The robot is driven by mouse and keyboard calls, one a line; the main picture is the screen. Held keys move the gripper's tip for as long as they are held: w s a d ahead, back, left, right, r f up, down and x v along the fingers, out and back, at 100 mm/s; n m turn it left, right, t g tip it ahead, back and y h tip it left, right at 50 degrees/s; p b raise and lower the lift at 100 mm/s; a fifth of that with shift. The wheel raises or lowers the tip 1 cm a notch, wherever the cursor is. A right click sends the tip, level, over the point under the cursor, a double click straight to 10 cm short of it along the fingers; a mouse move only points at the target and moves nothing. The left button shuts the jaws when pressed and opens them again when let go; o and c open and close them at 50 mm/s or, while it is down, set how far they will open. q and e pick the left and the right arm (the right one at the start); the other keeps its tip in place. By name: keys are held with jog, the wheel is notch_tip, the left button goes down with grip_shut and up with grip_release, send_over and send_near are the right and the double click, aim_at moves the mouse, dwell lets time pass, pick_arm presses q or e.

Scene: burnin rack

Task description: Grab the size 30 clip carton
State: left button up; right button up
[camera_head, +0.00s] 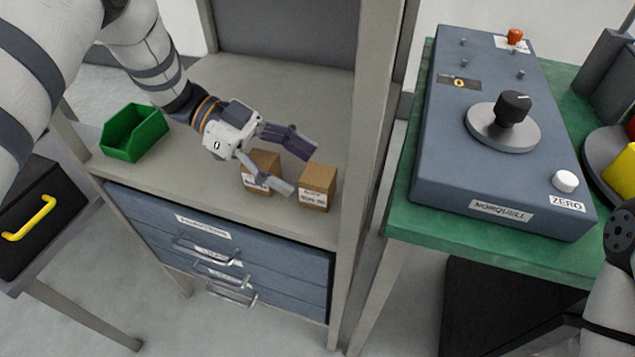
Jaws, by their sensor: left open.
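Two small brown cartons stand side by side on the grey rack shelf (185,170). The left carton (262,163) is partly hidden by my left gripper (301,167), and its label is mostly covered. The right carton (317,187) stands clear near the rack's right post, with a white label on its front too small to read surely. I cannot tell which one is size 30. My left gripper is open and empty, its fingers spread above and in front of the left carton, pointing right toward the right carton. My right gripper is not in view; part of my right arm shows at the right edge.
A green bin (134,133) stands at the shelf's left. Blue drawers (215,250) with metal handles sit below the shelf. The rack's right post (372,130) is close to the right carton. A blue instrument box (505,140) with a knob stands on the green table (425,228).

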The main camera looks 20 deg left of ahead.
aim_at(309, 171)
pick_arm(q)
jog(key=x, duration=0.3)
jog(key=shift+w+d+r, duration=0.1)
jog(key=shift+w+d, duration=0.05)
jog(key=shift+d, duration=0.15)
jog(key=c, duration=1.3)
